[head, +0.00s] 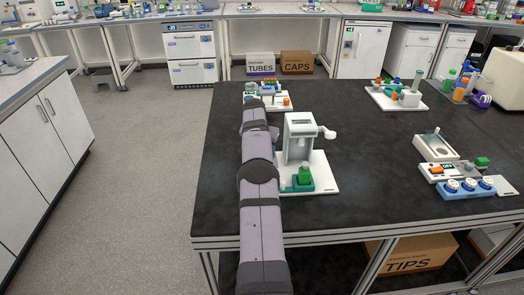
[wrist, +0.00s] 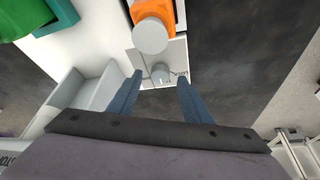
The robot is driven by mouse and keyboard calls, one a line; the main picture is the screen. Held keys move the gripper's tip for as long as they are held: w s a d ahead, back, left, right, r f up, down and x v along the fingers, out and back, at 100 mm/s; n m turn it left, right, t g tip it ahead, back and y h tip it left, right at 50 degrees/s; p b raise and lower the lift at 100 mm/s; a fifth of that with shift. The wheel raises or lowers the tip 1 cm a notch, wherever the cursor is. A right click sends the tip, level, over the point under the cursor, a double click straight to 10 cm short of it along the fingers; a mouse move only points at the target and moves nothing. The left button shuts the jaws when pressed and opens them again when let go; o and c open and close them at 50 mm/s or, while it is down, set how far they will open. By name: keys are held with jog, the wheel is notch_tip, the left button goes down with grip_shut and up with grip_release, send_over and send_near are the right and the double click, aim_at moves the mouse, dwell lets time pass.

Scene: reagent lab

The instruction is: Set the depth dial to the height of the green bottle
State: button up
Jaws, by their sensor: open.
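In the wrist view, my gripper (wrist: 160,82) is open, its two blue-grey fingers pointing at a white base. A small grey round knob (wrist: 160,72) on a pale plate with a dark mark shows between the fingertips; I cannot tell whether it is the depth dial or whether the fingers touch it. Beyond it is an orange block (wrist: 155,8) with a grey round end (wrist: 150,36). In the head view, a green bottle-like piece (head: 304,175) sits in a teal holder on the white press stand (head: 300,136). My arm hides my gripper there.
A far-left station with an orange block (head: 286,100) stands beyond my arm. Another station (head: 396,98) is at the back right, near a green bottle (head: 449,80). A blue rack (head: 466,188) is at the right. The black bench (head: 375,150) is clear between them.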

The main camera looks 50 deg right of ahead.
jog(key=shift+b+v, duration=0.5)
jog(key=shift+v, duration=1.95)
jog(key=a+r+n+y+p, duration=0.3)
jog(key=a+n, duration=0.4)
jog(key=a, duration=2.3)
jog(key=s+a+f+n+g+y+p, duration=0.1)
jog(key=s+a+f+n, duration=0.15)
jog(key=s+a, duration=0.8)
jog(key=s+a+f+n+g+p, duration=0.1)
jog(key=s+a+n, duration=0.3)
jog(key=s+a, duration=0.65)
notch_tip(320, 180, down, 36)
jog(key=s+d+b, duration=0.1)
jog(key=b, duration=3.5)
jog(key=shift+s+f+b, duration=0.15)
jog(key=shift+s+b, duration=0.15)
jog(key=shift+b, duration=0.05)
